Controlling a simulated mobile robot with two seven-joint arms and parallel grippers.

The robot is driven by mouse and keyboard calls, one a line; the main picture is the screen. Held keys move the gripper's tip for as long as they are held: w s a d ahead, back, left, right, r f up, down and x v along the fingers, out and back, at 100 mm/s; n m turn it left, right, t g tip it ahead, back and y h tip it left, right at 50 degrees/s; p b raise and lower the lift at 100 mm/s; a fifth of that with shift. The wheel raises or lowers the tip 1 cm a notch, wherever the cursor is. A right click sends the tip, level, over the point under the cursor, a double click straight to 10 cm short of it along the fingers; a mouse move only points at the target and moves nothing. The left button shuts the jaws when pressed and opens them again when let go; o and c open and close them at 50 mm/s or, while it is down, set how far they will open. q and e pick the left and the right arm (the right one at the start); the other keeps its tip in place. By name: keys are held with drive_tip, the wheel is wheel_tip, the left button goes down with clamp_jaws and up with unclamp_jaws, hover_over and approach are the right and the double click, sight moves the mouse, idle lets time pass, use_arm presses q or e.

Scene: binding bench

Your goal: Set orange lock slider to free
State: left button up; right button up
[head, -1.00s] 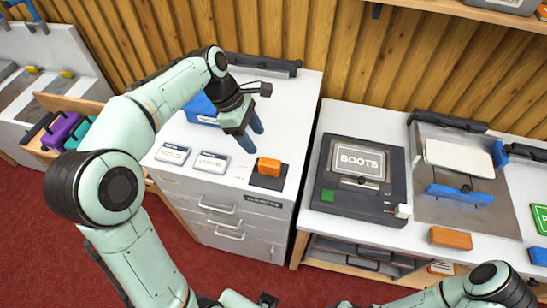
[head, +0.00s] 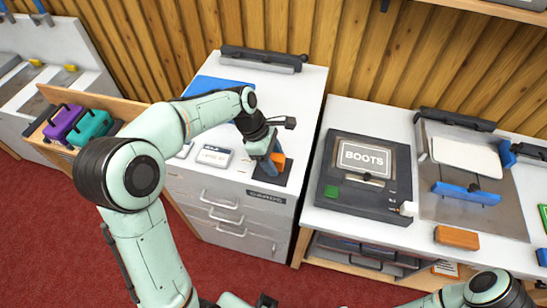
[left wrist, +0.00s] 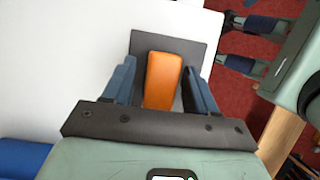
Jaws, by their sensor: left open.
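The orange lock slider (head: 279,160) is a small orange block on a dark plate (head: 284,182) at the front right of the white cabinet top. In the left wrist view the slider (left wrist: 162,78) stands out against the dark plate (left wrist: 188,48). My left gripper (head: 268,168) is open at the slider, with its blue fingers pointing down. In the left wrist view the slider lies between the two fingers of the gripper (left wrist: 162,85), with a gap visible on each side. In the head view the gripper hides part of the slider. My right gripper's fingers do not show.
A white label card (head: 214,156) lies left of the plate, and a blue item (head: 222,87) is behind my arm. The right bench holds a dark BOOTS device (head: 363,185) and another orange block (head: 456,237). Purple (head: 65,125) and teal (head: 92,130) items stand at left.

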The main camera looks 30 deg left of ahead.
use_arm(q)
clamp_jaws()
drive_tip(key=shift+s+d, duration=0.1)
drive_tip(key=shift+s, duration=0.35)
drive_tip(key=s, duration=0.1)
drive_tip(key=s+b, duration=0.1)
drive_tip(key=s, duration=0.1)
drive_tip(key=shift+s+d, duration=0.2)
drive_tip(key=shift+d, duration=0.2)
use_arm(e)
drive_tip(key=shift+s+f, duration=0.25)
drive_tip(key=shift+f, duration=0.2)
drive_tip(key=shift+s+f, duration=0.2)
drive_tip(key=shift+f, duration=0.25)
use_arm(q)
unclamp_jaws()
drive_tip(key=shift+s, duration=0.1)
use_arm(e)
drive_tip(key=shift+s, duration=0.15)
